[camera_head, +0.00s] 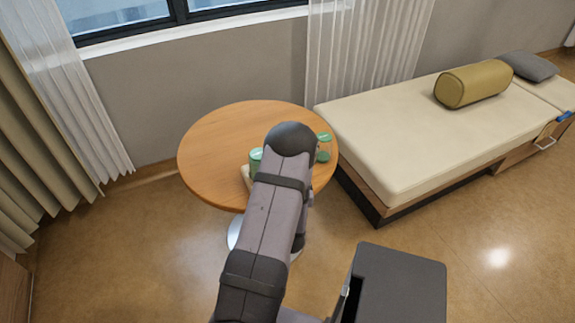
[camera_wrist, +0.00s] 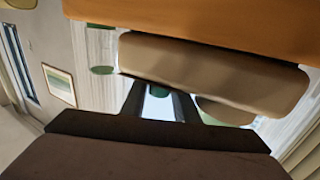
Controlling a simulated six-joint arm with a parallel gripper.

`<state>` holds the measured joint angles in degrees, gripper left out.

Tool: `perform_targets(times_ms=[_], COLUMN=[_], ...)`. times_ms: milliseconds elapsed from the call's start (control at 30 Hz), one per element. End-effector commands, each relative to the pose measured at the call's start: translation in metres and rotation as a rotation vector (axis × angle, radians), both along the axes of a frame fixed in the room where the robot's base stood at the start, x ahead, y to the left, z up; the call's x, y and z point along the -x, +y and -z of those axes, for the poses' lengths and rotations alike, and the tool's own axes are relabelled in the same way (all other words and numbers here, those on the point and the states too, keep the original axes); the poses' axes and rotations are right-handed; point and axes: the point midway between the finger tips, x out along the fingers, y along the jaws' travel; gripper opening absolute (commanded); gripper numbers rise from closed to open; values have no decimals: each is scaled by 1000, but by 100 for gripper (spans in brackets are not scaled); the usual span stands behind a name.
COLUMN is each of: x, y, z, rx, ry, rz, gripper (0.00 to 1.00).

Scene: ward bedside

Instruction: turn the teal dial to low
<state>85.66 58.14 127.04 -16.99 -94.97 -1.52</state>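My gripper (camera_wrist: 161,97) shows in the wrist view with its two dark fingers apart. A small teal part (camera_wrist: 158,91) shows in the gap between them, clear of both fingers in the picture; it may be the teal dial, but its marks and setting cannot be read. A beige rounded block (camera_wrist: 215,75) lies just past the fingertips and covers what is behind it. In the head view a bit of the beige block (camera_head: 246,175) shows beside my arm on the round table (camera_head: 212,150). My arm hides the gripper and any dial there.
A green cylinder (camera_head: 256,157) stands by the beige block. Two green round things (camera_head: 324,137) (camera_head: 322,156) are at the table's right side. A bed (camera_head: 415,130) with an olive bolster (camera_head: 473,84) stands to the right. The table's left part is clear.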

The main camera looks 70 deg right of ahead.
Motion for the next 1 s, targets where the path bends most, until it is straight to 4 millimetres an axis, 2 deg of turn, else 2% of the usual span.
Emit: perform_targets(times_ms=[33,67,600,1000], x=[0,0,0,2], y=[0,0,-1,-2], z=[0,0,0,0], rx=[1,1,-1,2], ry=[0,0,-2,-3], rz=[0,0,-20,-185], gripper=[40,44,44,44])
